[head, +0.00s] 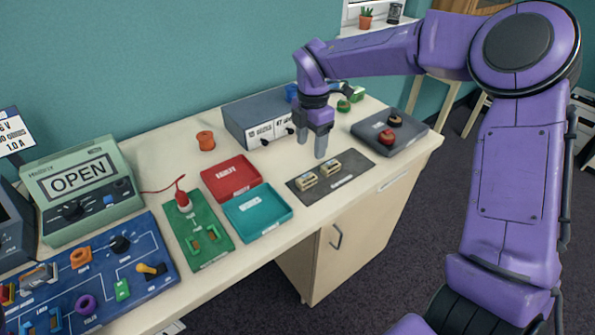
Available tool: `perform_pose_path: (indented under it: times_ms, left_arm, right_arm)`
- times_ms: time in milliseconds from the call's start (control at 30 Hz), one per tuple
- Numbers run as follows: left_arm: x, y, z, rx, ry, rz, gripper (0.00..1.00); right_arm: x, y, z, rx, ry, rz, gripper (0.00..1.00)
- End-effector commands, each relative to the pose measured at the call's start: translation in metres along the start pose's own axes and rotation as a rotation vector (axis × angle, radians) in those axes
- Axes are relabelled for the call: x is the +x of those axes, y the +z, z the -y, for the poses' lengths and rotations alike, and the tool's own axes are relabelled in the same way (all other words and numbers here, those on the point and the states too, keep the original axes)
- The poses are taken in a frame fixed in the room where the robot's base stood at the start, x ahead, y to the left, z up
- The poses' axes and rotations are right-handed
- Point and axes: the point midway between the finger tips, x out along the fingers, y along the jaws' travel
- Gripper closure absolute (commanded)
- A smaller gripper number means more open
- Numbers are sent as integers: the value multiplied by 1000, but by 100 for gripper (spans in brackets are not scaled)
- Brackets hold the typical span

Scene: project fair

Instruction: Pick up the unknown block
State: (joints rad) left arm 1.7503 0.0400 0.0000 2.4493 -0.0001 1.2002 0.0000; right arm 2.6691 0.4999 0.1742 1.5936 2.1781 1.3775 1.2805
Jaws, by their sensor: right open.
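My left gripper is not in view.
A grey-blue box (245,118) stands behind my right gripper. A red tray (229,170) and a teal tray (283,206) lie left of the mat. A dark button panel (414,137) is to the right. A green board (204,245) and blue circuit board (110,290) lie left.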

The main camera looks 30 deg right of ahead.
Motion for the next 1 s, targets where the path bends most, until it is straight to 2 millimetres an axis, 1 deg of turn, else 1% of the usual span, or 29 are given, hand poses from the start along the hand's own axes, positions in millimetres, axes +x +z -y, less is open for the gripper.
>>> perform_pose_path:
  times_ms: [100, 200, 267, 367, 467, 500, 600, 700, 833, 867, 900, 967, 1000]
  left_arm:
    - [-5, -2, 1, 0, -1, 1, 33]
    - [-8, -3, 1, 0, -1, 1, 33]
    - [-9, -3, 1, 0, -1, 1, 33]
    - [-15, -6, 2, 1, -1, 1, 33]
    - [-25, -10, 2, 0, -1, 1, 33]
    - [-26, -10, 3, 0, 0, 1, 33]
    - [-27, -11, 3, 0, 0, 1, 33]
    - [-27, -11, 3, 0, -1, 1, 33]
    - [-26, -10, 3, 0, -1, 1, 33]
    - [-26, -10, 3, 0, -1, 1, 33]
    - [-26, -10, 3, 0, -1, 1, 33]
    - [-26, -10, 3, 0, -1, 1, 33]
    - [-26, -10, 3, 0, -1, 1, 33]
  right_arm:
    - [22, 0, 2, -1, -7, 0, 38]
    - [38, -2, 1, -3, -5, 1, 38]
    - [45, -2, 0, -3, -4, 1, 38]
    - [56, -4, 3, -4, -8, 2, 38]
    - [73, -8, 6, -4, -9, 2, 38]
    - [82, -8, 7, -3, -9, 2, 38]
    - [96, -7, 6, 0, -5, 1, 38]
    - [100, -7, 6, 0, -2, 1, 38]
    - [101, -7, 6, 0, -2, 1, 38]
    - [100, -7, 6, 0, -2, 1, 42]
    - [100, -7, 6, 0, -2, 1, 55]
    - [100, -7, 6, -1, -2, 1, 74]
    - [100, -7, 6, -1, -2, 1, 87]
